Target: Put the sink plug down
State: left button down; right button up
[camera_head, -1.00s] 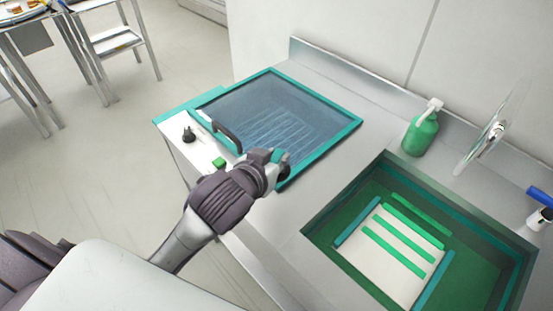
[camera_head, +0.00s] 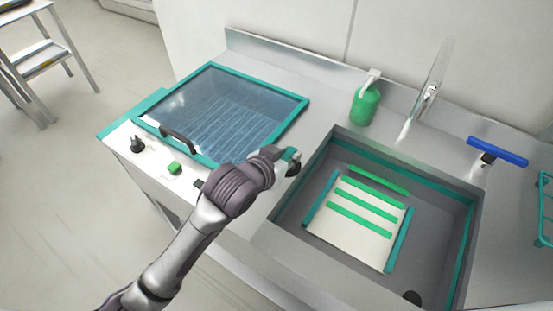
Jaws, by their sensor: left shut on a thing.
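My left gripper (camera_head: 288,160) is shut on the sink plug, over the steel counter (camera_head: 315,117) between the lidded basin and the sink's left edge. The plug is mostly hidden by the fingers, and its shape cannot be made out. I cannot tell whether it touches the counter. The sink (camera_head: 440,180) is grey inside with no green water showing, and its dark drain hole (camera_head: 412,298) is open near the front. My right gripper is not in view.
A white rack with green bars (camera_head: 348,233) stands in the sink. A glass-lidded basin (camera_head: 225,105) is at left. A green soap bottle (camera_head: 364,104), a tap (camera_head: 430,92) and a blue-handled lever (camera_head: 497,151) stand along the back. The counter behind the gripper is free.

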pick_arm(q)
jog(key=w+a+f, duration=0.1)
jog(key=w, duration=0.1)
jog(key=w+a+f, duration=0.1)
jog(key=w, duration=0.1)
jog(key=shift+a+f, duration=0.2)
jog(key=shift+f, duration=0.2)
jog(key=shift+f+p, duration=0.55)
jog(key=shift+f, duration=1.4)
jog(key=shift+f, duration=0.15)
jog(key=c, duration=1)
grip_release()
jog(key=b+v, duration=0.1)
jog(key=v, duration=1.1)
